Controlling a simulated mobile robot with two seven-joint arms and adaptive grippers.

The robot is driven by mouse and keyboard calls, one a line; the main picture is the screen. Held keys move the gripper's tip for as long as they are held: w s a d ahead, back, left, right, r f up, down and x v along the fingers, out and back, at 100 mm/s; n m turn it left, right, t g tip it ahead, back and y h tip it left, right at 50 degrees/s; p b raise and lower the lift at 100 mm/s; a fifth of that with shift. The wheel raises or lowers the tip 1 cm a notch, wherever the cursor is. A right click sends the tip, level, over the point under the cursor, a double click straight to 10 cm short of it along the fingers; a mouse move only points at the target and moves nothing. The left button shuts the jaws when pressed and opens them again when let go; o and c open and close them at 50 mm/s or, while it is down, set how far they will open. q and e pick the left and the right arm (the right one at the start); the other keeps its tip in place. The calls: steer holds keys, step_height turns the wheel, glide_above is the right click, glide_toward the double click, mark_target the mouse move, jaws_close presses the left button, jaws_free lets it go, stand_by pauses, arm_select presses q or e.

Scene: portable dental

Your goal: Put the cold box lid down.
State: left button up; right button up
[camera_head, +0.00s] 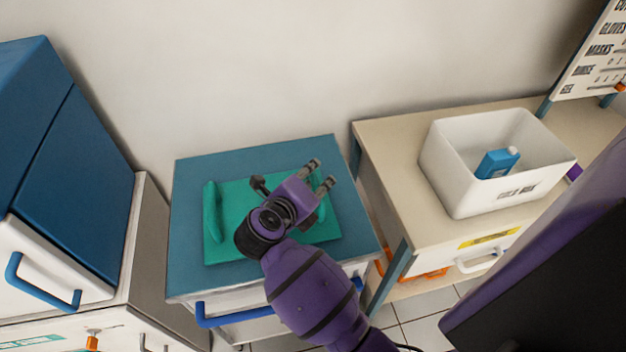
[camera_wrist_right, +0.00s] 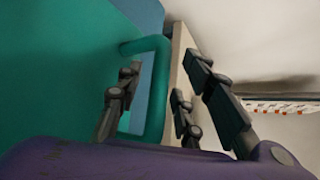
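The cold box lid (camera_head: 240,242) is a flat green plate with a raised handle at its left (camera_head: 212,212) and another at its right. It appears to lie flat on the blue top of a small cabinet (camera_head: 192,273). My right gripper (camera_head: 290,178) is over the lid's right part, fingers spread. In the right wrist view the green handle (camera_wrist_right: 161,92) passes between one finger on its left and two on its right, with gaps showing. The gripper hides part of the right handle in the head view. My left gripper is not in view.
A white open box (camera_head: 447,177) with a blue bottle (camera_head: 497,162) inside stands on a beige counter (camera_head: 398,165) to the right. A blue-doored unit (camera_head: 75,170) stands at the left. A wall (camera_head: 270,70) is behind, and a lettered board (camera_head: 597,60) is at the far right.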

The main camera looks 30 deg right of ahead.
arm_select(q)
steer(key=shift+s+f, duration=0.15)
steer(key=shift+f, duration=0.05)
arm_select(e)
steer(key=shift+s+a+r, duration=0.15)
steer(key=shift+s+a, duration=0.05)
steer(key=shift+a, duration=0.05)
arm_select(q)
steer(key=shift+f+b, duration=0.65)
arm_select(e)
steer(key=v, duration=1.1)
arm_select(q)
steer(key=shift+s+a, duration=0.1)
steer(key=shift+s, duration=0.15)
arm_select(e)
steer(key=shift+s+a+r, duration=0.1)
steer(key=shift+r, duration=0.05)
